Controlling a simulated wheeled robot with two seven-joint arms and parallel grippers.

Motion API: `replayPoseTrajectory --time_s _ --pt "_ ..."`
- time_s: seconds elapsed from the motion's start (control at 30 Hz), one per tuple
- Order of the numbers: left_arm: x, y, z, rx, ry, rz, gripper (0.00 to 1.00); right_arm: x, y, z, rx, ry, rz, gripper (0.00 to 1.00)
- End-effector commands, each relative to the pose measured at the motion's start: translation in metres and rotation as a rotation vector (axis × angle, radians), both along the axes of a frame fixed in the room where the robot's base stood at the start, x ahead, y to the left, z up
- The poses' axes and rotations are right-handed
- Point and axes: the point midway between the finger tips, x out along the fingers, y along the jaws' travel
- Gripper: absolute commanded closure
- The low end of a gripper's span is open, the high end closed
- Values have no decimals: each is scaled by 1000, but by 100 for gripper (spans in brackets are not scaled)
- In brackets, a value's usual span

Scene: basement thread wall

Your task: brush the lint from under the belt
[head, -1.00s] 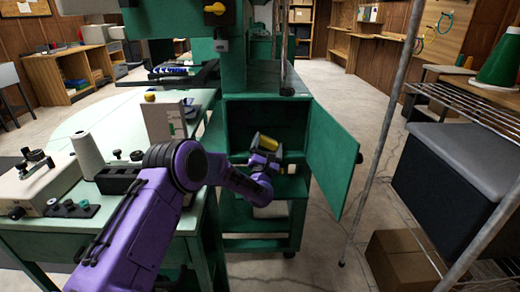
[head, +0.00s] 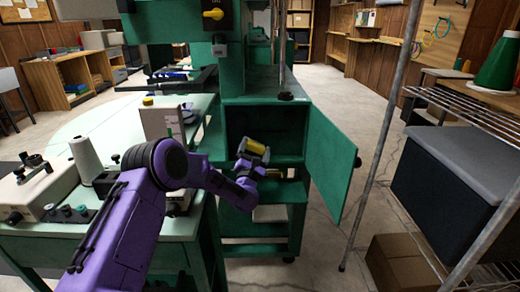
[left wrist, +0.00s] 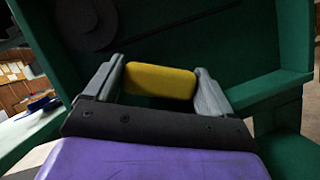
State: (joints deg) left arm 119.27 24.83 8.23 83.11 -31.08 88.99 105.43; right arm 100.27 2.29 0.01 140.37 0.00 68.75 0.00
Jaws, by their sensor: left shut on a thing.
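My left gripper (head: 254,151) is shut on a yellow block-like thing (head: 257,146), which looks like the brush's handle. It holds it in front of the open green cabinet (head: 231,111) under the machine. In the left wrist view the yellow thing (left wrist: 160,80) sits between the two grey fingers; no bristles show. Behind it are dark green cabinet walls and a faint dark round disc (left wrist: 92,22) at upper left. My right gripper is not in view.
The cabinet's green door (head: 332,162) stands swung open to the right. A pale green table (head: 120,125) with a white thread cone (head: 85,155) is at left. A wire rack (head: 470,112) with its metal post is at right. Bare floor lies between door and rack.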

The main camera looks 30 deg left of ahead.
Motion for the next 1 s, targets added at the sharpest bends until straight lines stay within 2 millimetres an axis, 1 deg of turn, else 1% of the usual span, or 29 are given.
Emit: replayPoseTrajectory --time_s 0.03,0.2,0.43,0.57,0.9,1.0 --pt "-4 8 0 0 3 7 40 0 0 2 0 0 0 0" --pt "-14 23 -2 0 5 11 40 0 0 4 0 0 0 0" --pt "-17 27 -4 1 7 15 40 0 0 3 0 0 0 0" --pt "-26 22 -3 0 8 14 40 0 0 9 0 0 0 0" --pt "-69 -3 5 -2 -6 11 40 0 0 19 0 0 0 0" --pt "-76 -8 6 -1 -9 9 40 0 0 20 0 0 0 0"
